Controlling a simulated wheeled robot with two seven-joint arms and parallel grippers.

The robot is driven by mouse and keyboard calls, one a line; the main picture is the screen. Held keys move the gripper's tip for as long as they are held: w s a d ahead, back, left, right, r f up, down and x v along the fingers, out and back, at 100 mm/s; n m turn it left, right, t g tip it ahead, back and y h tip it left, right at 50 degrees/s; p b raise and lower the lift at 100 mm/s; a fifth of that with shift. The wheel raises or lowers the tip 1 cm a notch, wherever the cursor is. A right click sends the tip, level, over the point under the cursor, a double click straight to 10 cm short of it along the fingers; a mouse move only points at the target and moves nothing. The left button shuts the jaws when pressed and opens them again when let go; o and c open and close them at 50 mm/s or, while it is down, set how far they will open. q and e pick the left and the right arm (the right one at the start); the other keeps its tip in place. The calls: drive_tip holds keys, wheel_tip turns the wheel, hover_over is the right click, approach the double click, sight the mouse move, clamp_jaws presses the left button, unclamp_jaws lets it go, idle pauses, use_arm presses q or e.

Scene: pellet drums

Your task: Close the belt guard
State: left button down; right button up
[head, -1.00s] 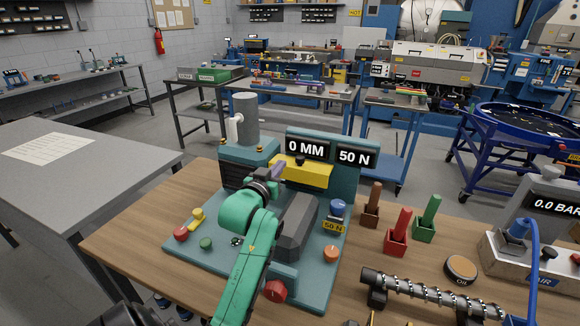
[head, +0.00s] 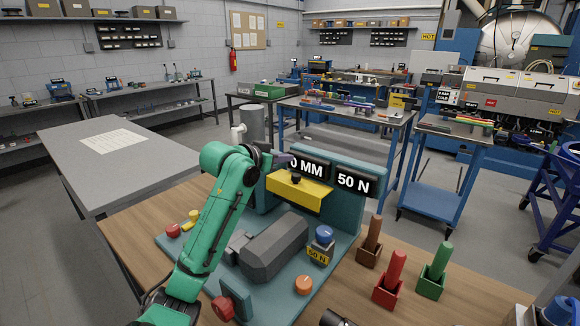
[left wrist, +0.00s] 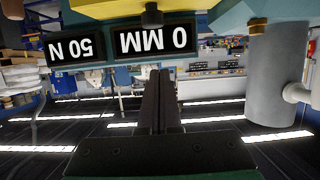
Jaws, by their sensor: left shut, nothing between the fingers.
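The yellow guard (head: 300,194) with a black knob (head: 296,178) on top sits on the teal machine, below the "0 MM" and "50 N" displays. Its knob also shows upside down at the top of the left wrist view (left wrist: 152,16). My left gripper (head: 284,160) is just above and left of the knob, beside the left end of the "0 MM" display. In the left wrist view its two dark fingers (left wrist: 158,95) are together with nothing between them, apart from the knob. My right gripper is not in view.
The teal base carries a dark grey housing (head: 273,247), a blue knob (head: 323,232) and red, yellow and orange knobs. A grey cylinder (head: 252,122) stands behind the arm. Brown, red (head: 390,285) and green (head: 434,275) holders stand right on the wooden table.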

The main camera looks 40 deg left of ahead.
sight(291, 189)
use_arm(q)
drive_tip(key=w, duration=0.1)
drive_tip(key=w+f, duration=0.1)
drive_tip(key=w+p, duration=0.1)
drive_tip(key=shift+w+d+f, duration=0.1)
drive_tip(key=shift+d+f, duration=0.1)
drive_tip(key=shift+f, duration=0.2)
drive_tip(key=shift+s+a+f+p, duration=0.1)
drive_tip(key=shift+s+f+p, duration=0.1)
drive_tip(key=shift+f, duration=0.45)
drive_tip(key=shift+s+a+f+p, duration=0.1)
drive_tip(key=shift+s+f, duration=0.05)
drive_tip(key=shift+f, duration=0.45)
drive_tip(key=shift+s+f, duration=0.15)
drive_tip(key=shift+f, duration=0.15)
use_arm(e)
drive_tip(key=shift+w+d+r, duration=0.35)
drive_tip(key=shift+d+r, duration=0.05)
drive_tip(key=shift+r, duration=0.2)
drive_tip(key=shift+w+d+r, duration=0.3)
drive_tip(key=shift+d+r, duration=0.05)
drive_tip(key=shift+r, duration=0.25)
